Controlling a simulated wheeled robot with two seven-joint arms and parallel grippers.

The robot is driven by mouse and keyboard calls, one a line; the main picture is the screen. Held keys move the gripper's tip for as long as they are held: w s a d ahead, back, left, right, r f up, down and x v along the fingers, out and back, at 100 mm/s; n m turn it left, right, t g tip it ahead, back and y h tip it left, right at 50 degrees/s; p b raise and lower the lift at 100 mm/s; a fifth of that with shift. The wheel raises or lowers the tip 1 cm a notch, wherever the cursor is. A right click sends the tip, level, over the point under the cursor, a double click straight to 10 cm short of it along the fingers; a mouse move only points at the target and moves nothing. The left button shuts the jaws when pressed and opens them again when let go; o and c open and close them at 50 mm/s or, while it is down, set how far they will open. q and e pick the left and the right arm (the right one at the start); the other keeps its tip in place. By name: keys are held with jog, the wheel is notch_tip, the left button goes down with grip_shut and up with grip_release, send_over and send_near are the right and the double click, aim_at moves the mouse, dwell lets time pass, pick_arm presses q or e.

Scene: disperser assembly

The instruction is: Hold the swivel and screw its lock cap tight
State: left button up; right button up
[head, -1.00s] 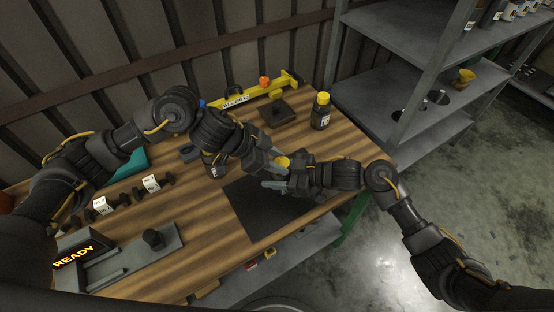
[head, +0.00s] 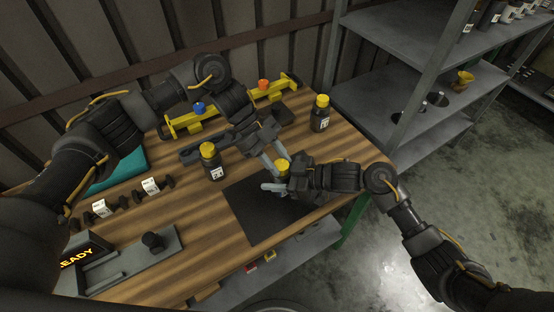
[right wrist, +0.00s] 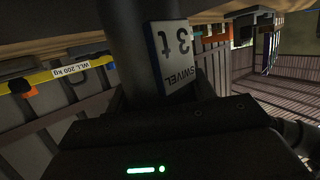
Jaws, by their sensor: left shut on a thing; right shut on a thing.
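The swivel is a dark cylinder with a yellow lock cap (head: 282,163) at its top, seen over the black mat in the head view. Its body is mostly hidden there by my right gripper. My right gripper (head: 280,187) is shut on the swivel body from the right. In the right wrist view the dark swivel body (right wrist: 130,45) fills the upper middle, with an upside-down label reading "SWIVEL 3 t" (right wrist: 175,55). My left gripper (head: 276,160) comes from above and behind, shut on the yellow cap. I cannot tell how tightly the cap sits.
Two other dark bottle-like parts with yellow caps stand on the table, one left (head: 211,163) and one at the back right (head: 320,115). A yellow bar (head: 180,127) lies at the back. The black mat (head: 245,205) is below the grippers. Grey shelving (head: 400,65) stands right.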

pick_arm(q)
jog(key=shift+w+m, duration=0.2)
jog(key=shift+m, duration=0.2)
jog(key=shift+a, duration=0.1)
jog(key=o, duration=0.8)
jog(key=shift+o, duration=1)
jog(key=shift+s, duration=0.1)
jog(key=v, duration=1.2)
jog(key=shift+d, duration=0.2)
